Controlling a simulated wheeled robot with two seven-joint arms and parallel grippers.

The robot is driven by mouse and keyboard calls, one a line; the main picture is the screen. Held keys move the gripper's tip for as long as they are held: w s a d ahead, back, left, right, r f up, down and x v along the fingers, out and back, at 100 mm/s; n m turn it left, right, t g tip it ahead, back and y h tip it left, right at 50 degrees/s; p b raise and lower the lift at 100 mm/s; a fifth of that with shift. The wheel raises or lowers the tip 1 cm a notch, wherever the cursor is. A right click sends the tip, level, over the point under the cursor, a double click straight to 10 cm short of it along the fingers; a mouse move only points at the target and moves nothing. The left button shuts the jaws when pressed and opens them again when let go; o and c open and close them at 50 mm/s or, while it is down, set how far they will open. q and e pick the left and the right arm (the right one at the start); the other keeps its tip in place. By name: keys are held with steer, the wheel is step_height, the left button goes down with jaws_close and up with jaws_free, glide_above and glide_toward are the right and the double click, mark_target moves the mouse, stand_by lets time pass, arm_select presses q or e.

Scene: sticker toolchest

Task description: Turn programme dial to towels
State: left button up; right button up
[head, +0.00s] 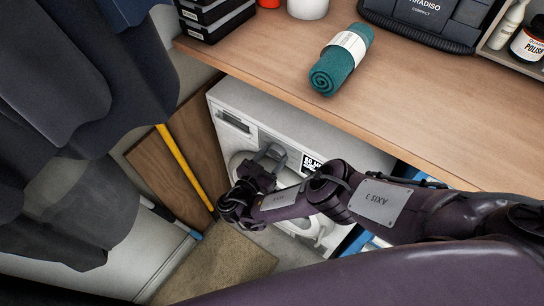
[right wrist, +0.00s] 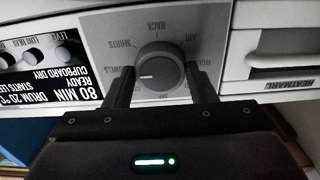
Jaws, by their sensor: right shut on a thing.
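The programme dial (right wrist: 160,68) is a round grey knob on the white machine (head: 240,97). My right gripper (head: 268,158) is shut on it, with one finger on each side in the right wrist view (right wrist: 159,80). Labels around the dial appear upside down: the towels label (right wrist: 125,70) is at left, partly behind a finger, with shirts above it and rack at top. The dial's white mark points left, slightly below the towels label. In the head view the gripper covers the dial. My left gripper is out of view.
A display (right wrist: 60,78) reading 80 min, cupboard dry, and small knobs (right wrist: 32,55) are left of the dial in the right wrist view. Above the machine is a wooden worktop (head: 240,60) with a rolled teal towel (head: 335,72). Dark clothes (head: 60,110) hang at left.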

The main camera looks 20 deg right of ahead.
steer(key=shift+f, duration=0.1)
steer(key=o, duration=1)
steer(key=shift+c, duration=0.2)
steer(key=v, duration=0.8)
